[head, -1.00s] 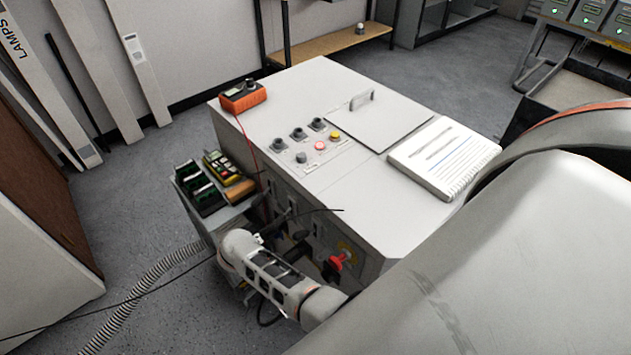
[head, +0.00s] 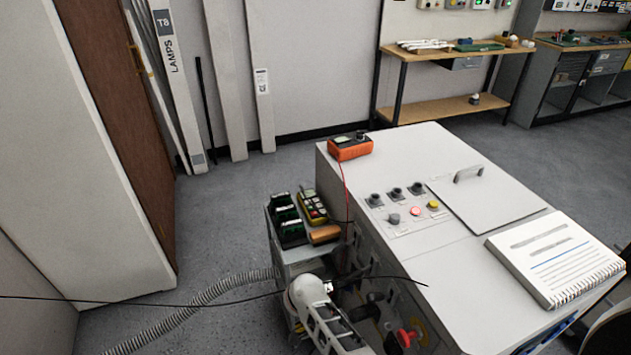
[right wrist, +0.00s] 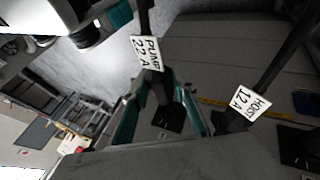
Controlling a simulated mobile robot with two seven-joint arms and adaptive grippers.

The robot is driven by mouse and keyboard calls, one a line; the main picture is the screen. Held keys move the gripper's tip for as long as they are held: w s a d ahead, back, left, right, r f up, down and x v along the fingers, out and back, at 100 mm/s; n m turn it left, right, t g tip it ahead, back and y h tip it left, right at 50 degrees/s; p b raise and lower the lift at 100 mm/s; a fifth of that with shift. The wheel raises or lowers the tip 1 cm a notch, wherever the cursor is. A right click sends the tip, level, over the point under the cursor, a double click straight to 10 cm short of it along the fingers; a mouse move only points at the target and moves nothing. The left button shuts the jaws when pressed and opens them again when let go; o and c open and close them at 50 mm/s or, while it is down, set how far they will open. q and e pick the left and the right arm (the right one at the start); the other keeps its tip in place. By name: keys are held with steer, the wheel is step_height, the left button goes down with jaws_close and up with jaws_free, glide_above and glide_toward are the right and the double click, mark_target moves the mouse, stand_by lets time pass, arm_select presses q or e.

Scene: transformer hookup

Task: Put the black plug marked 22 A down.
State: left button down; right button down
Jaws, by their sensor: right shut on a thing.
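In the right wrist view, the black plug (right wrist: 163,92) carries a white tag reading PUMP 22 A (right wrist: 149,53). My right gripper (right wrist: 160,108) is shut on this plug, with a teal-edged finger on each side. A dark square plate shows behind the plug's lower end; I cannot tell whether they touch. A second black plug (right wrist: 230,118), tagged HOIST 12 A (right wrist: 247,103), stands to the right, outside the fingers. In the head view, my right arm is low by the grey cabinet's (head: 450,250) socket side; its fingers and the plug cannot be made out. My left gripper is not in view.
Beside the cabinet stands a small cart (head: 300,255) with green-and-black parts and a yellow handheld device (head: 313,207). An orange meter (head: 350,149) and a spiral notebook (head: 555,255) lie on the cabinet. A ribbed hose (head: 200,305) and a black cable cross the floor at left.

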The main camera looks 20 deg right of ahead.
steer(key=shift+w+d+r, duration=0.1)
steer(key=shift+w+d, duration=0.1)
steer(key=shift+d, duration=1.4)
steer(key=shift+a, duration=0.1)
